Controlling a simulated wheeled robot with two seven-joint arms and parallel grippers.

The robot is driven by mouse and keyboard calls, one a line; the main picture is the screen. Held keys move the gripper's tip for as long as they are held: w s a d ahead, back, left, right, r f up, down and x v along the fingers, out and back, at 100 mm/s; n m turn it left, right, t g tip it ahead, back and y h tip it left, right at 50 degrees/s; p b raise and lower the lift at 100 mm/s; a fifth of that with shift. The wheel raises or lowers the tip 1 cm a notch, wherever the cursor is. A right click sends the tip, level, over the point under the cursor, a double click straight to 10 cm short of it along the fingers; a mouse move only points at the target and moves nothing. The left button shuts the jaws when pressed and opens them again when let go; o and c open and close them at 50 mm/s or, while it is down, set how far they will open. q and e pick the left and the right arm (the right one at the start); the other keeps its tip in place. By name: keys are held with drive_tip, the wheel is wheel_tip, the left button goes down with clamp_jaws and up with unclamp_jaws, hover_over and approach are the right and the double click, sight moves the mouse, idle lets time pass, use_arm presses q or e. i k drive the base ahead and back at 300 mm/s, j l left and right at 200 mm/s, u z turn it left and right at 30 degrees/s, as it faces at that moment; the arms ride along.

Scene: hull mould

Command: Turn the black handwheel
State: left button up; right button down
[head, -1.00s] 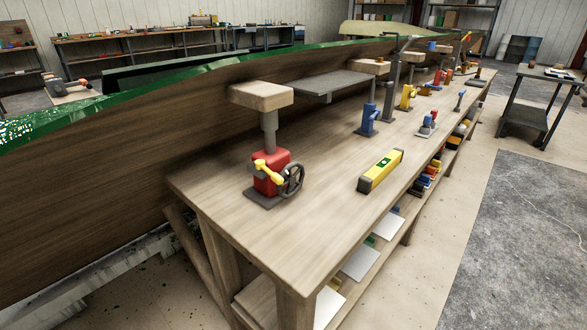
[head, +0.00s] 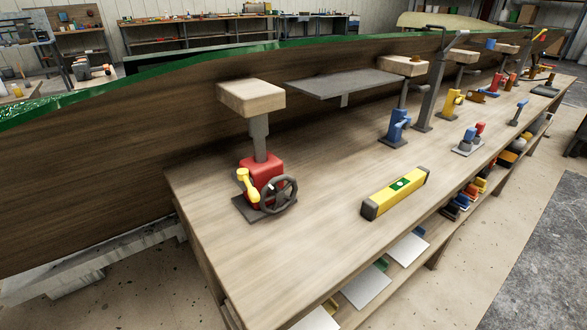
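The black handwheel (head: 278,196) is a spoked ring on the front right side of a red jack (head: 263,172). The jack stands on a dark base plate near the near left corner of the wooden bench. A yellow lever (head: 246,184) sticks out on the jack's left side. A grey post rises from the jack to a pale wooden block (head: 251,97) beside the hull mould's wall. Neither of my grippers is in the head view.
A yellow spirit level (head: 396,193) lies on the bench (head: 330,230) right of the handwheel. A blue jack (head: 398,128) and several other coloured jacks stand farther back. The brown mould wall (head: 100,180) with a green rim runs behind. Bench top between wheel and level is clear.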

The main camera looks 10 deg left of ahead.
sight(278, 193)
drive_tip(key=i+l+u, duration=0.25)
drive_tip(key=l+u, duration=0.15)
drive_tip(key=l, duration=0.5)
drive_tip(key=i+l+u, duration=0.15)
drive_tip(key=l+u, duration=0.25)
drive_tip(key=l, duration=0.5)
drive_tip(key=l+u, duration=0.4)
drive_tip(key=l, duration=0.55)
drive_tip(key=k+l+u, duration=0.1)
drive_tip(key=l+u, duration=0.3)
drive_tip(key=l, duration=0.55)
